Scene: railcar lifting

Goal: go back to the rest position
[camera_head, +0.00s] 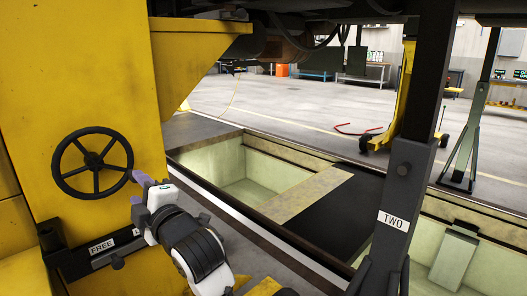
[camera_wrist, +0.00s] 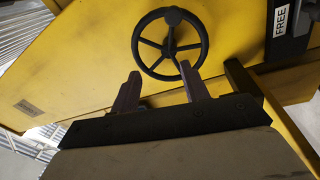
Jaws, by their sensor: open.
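My gripper (camera_head: 136,187) is open and empty in the head view, just to the right of a black handwheel (camera_head: 82,141) on a yellow lifting jack (camera_head: 40,60). In the wrist view, my gripper's two purple-grey fingers (camera_wrist: 160,90) stand apart. The handwheel (camera_wrist: 180,24) appears beyond and between them, with a dark knob on it. I cannot tell from these frames whether a fingertip touches the wheel's rim. A label reading FREE (camera_head: 101,247) is on a dark bar below the wheel.
A sunken pit (camera_head: 235,165) lies behind my arm. The railcar underside (camera_head: 330,15) hangs overhead. A red hose (camera_head: 355,130) lies on the open floor beyond. Benches stand at the back.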

